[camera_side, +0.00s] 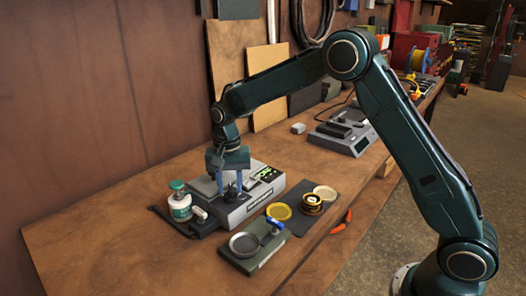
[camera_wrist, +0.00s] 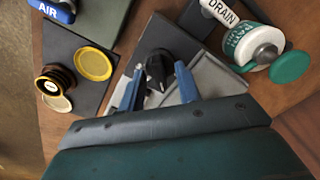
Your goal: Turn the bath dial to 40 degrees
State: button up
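The ultrasonic-style grey bath unit (camera_side: 252,204) sits on the wooden bench, with a small green-lit display (camera_side: 267,174) whose digits are too small to read. Its black dial (camera_wrist: 158,70) has a pale pointer mark and shows between my fingertips in the wrist view. In the side view the dial (camera_side: 230,193) is partly hidden by the fingers. My gripper (camera_wrist: 159,72) points down at the dial, with one blue finger on each side of it. The fingers are apart, and a narrow gap seems to show beside the dial; contact is not clear.
A white and green jar (camera_side: 180,205) and a DRAIN tag (camera_wrist: 221,12) are close beside the unit. A dish on a plate (camera_side: 245,244) with a blue AIR handle (camera_wrist: 52,9), a yellow lid (camera_wrist: 93,63) and an amber jar (camera_side: 312,204) stand in front. Another device (camera_side: 343,136) is farther back.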

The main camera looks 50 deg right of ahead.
aim_at(230, 187)
dwell(0.3)
notch_tip(230, 187, up, 14)
jog(key=shift+f, duration=0.15)
dwell(0.6)
jog(key=s+d+r+n+t, duration=0.15)
jog(key=s+r, duration=0.25)
jog(key=s, duration=0.5)
jog(key=s+d+r+n+t, duration=0.1)
jog(key=s+r+n+t, duration=0.2)
jog(key=s, duration=0.6)
jog(key=s+f+n, duration=0.2)
jog(key=s, duration=0.6)
jog(key=s+d+f+n+t, duration=0.1)
jog(key=s+f+n, duration=0.1)
jog(key=s, duration=0.6)
jog(key=shift+d, duration=0.2)
